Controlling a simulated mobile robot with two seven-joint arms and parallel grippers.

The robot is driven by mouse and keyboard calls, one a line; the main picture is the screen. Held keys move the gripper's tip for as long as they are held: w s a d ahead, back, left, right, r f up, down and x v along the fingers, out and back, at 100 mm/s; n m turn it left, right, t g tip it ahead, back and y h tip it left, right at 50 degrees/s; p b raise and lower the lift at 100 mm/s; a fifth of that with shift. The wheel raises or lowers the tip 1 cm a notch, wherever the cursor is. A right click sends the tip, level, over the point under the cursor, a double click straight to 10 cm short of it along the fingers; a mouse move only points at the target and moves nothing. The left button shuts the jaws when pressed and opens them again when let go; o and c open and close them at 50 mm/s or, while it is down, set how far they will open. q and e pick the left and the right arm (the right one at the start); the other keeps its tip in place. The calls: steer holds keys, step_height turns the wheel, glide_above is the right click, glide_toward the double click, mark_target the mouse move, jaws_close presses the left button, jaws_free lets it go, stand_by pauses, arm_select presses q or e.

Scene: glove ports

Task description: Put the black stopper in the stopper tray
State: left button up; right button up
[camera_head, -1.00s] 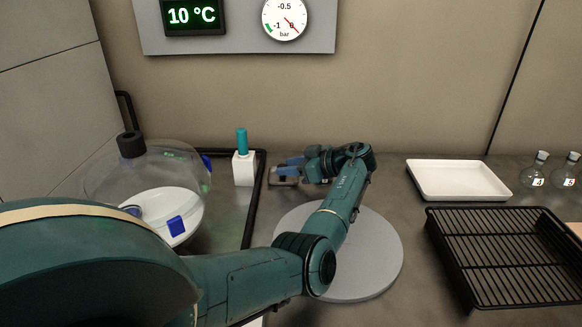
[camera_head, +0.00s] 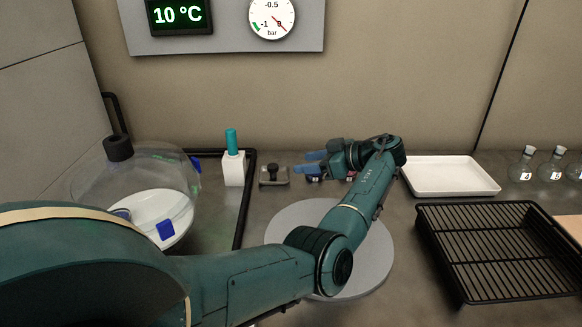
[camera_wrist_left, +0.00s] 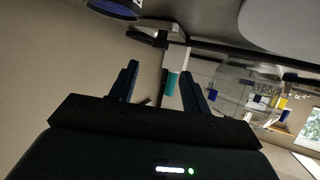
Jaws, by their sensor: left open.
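A black stopper (camera_head: 272,172), dark and knob-shaped, stands upright in a small grey tray (camera_head: 264,183) on the bench, right of the white holder. This small tray appears to be the stopper tray. My left gripper (camera_head: 308,162) is to the right of the stopper, apart from it, with blue fingers pointing left. It is open and looks empty. In the left wrist view its two fingers (camera_wrist_left: 158,85) are spread, with the teal-topped white holder in the background between them. My right gripper is not in view.
The white holder (camera_head: 234,170) with a teal handle stands left of the small tray. A glass vessel (camera_head: 90,185) with a black top is farther left. A white tray (camera_head: 450,190), a black rack (camera_head: 500,290) and small flasks (camera_head: 528,163) are right. A grey disc (camera_head: 300,220) lies beneath my arm.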

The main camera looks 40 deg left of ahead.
arm_select(q)
steer(key=shift+v, duration=1.7)
steer(key=shift+r, duration=0.1)
